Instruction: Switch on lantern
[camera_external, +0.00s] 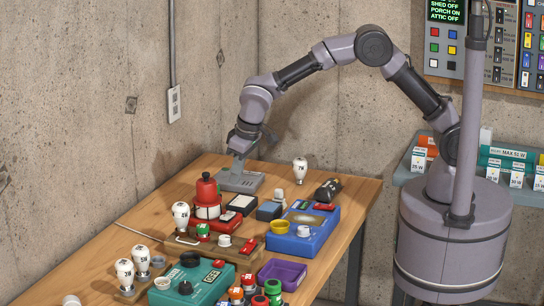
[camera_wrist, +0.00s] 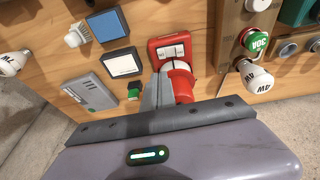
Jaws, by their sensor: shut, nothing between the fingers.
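The lantern (camera_external: 207,196), with a red cap, a white band and a red base, stands upright on the bench in the external view. In the wrist view its red cap (camera_wrist: 181,86) is partly behind my fingers, and its red base carries a white two-part switch plate (camera_wrist: 173,50). I cannot tell whether it is lit. My gripper (camera_external: 237,166) is shut and empty, over the grey flat box (camera_external: 241,181) behind and right of the lantern. In the wrist view the closed fingers (camera_wrist: 162,84) point towards the lantern's base; I cannot tell whether they touch it.
A black-framed box (camera_wrist: 122,62) and a blue box (camera_wrist: 108,22) lie beside the lantern. Bulbs stand nearby, one (camera_external: 181,215) on a wooden holder. A blue case (camera_external: 310,235), a teal case (camera_external: 187,292) and a purple tray (camera_external: 282,273) crowd the front. The concrete wall is close behind.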

